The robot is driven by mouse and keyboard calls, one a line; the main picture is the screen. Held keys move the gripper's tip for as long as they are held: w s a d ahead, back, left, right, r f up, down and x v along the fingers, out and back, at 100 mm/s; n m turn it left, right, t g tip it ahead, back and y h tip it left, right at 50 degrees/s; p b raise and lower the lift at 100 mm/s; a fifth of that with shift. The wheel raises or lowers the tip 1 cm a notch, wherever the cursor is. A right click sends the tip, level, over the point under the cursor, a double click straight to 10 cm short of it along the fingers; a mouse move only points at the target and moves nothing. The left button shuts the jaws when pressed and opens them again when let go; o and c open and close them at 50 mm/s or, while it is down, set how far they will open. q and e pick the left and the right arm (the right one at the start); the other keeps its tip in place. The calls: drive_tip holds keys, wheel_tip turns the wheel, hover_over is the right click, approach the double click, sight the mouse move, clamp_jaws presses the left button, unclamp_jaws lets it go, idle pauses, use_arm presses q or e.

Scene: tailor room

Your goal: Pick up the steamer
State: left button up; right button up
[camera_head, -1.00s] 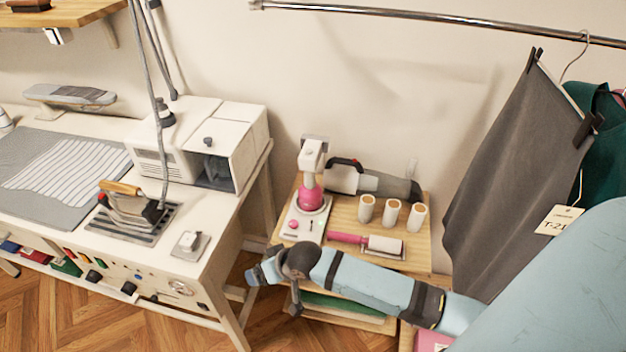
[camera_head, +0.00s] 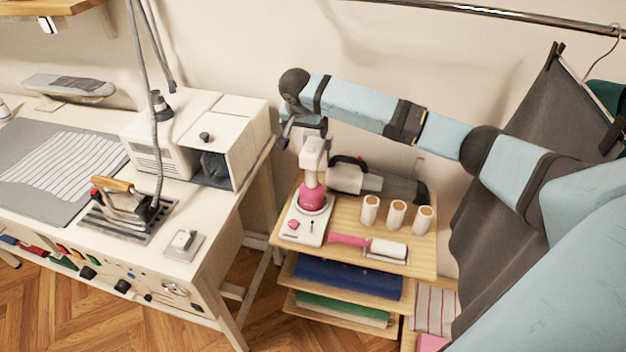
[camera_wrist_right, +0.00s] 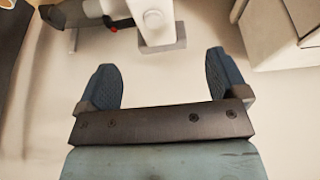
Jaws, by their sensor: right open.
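The steamer (camera_head: 312,192) looks like the white-headed device with a pink tank. It stands upright on a white base (camera_head: 306,228) with a pink knob, at the left of the small wooden stand. My right gripper (camera_head: 303,127) hangs just above and behind its white head, below my raised forearm. In the right wrist view my gripper (camera_wrist_right: 160,78) is open with nothing between its fingers. The steamer's white head (camera_wrist_right: 155,18) with a grey end lies ahead of the gap between the fingertips. I cannot tell whether they touch. My left gripper is not in view.
A grey handheld device (camera_head: 375,183) lies behind several cream spools (camera_head: 396,213). A pink-handled roller (camera_head: 386,249) lies in front on the stand (camera_head: 340,250). A white boxy machine (camera_head: 236,140) and an iron (camera_head: 124,207) occupy the table at left. Grey cloth (camera_head: 510,170) hangs at right.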

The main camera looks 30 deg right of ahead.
sight(311, 146)
drive_tip(key=x, duration=0.9)
drive_tip(key=s+p+x, duration=0.1)
drive_tip(key=shift+w+f, duration=0.15)
drive_tip(key=shift+f, duration=0.2)
drive_tip(key=shift+w+d+f, duration=0.15)
drive_tip(key=shift+d+f, duration=0.05)
drive_tip(key=shift+f, duration=0.3)
clamp_jaws()
drive_tip(key=shift+r, duration=0.1)
